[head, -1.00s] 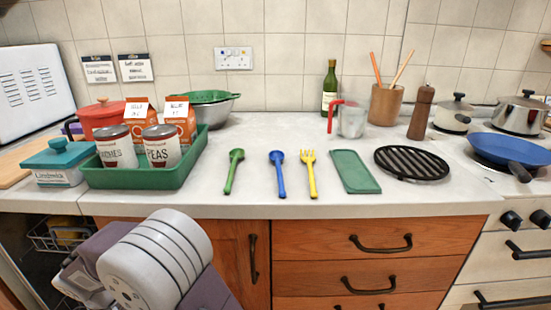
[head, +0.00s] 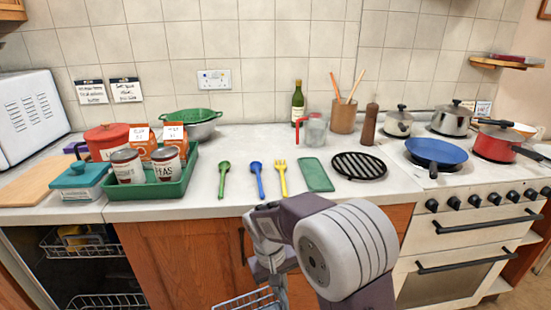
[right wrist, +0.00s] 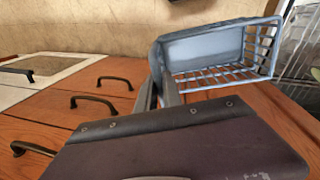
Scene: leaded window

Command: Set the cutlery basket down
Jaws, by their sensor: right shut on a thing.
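The cutlery basket (right wrist: 222,50) is pale blue-grey with slatted sides. In the right wrist view it is tilted, with its slatted part toward the right. My right gripper (right wrist: 160,75) is shut on the basket's left end there. In the head view my right gripper (head: 270,264) is in front of the wooden cupboard, below the worktop edge. A pale slatted part of the basket (head: 245,300) shows under it at the bottom edge; the rest is cut off or hidden by my arm. My left gripper is not in view.
The worktop (head: 240,205) has a bare strip along its front. A green spoon (head: 224,178), blue spoon (head: 258,178), yellow fork (head: 280,178) and green tray with cans (head: 150,190) stand or lie behind it. Wire racks (head: 85,245) show in the open appliance at lower left.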

